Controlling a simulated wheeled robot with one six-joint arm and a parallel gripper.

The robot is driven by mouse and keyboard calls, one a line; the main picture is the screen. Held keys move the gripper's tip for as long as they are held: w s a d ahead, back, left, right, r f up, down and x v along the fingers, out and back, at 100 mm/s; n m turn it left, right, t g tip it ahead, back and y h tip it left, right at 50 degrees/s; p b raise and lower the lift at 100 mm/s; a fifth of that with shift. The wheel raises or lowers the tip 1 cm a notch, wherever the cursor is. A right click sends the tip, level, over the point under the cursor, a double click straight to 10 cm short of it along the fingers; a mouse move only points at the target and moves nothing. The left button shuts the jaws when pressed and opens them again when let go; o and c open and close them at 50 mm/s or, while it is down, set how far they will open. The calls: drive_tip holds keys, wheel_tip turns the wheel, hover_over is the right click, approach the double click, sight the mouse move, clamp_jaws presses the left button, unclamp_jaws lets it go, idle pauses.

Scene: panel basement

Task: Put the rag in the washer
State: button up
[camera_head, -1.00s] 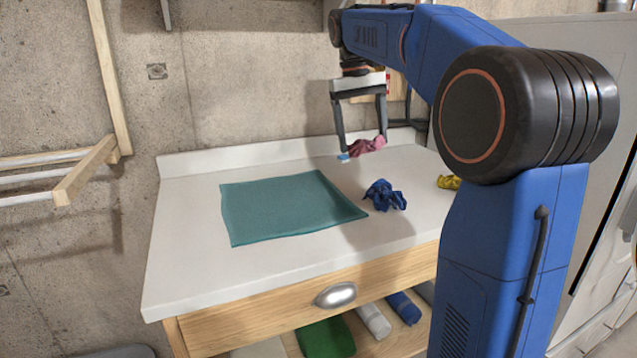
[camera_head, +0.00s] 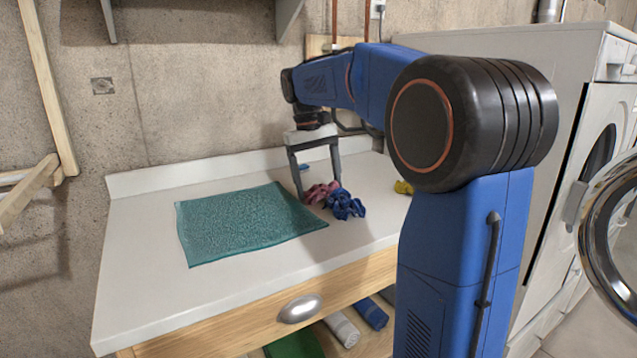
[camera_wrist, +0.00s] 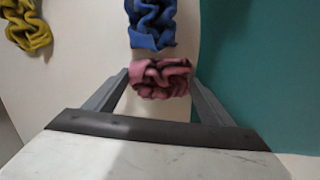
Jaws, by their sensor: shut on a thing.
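My gripper (camera_head: 318,189) is over the white counter, its two fingers pointing down. It is shut on a crumpled pink rag (camera_head: 318,193), which sits between the fingertips in the wrist view (camera_wrist: 161,79). Whether the pink rag touches the counter is unclear. A crumpled blue rag (camera_head: 345,205) lies right beside the pink one; it also shows in the wrist view (camera_wrist: 151,24). A yellow rag (camera_head: 403,187) lies further right, partly hidden by my arm. The washer (camera_head: 600,110) is a white front-loader at the right, cut off by the frame, with an open round door (camera_head: 600,240).
A flat teal cloth (camera_head: 240,225) covers the counter's (camera_head: 135,270) left middle. Rolled towels (camera_head: 342,329) lie on a shelf below the drawer. A wooden rack (camera_head: 28,195) is at the left wall. Bare counter lies in front of the teal cloth.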

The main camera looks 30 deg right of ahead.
drive_tip(key=shift+f, duration=0.1)
drive_tip(key=o, duration=1)
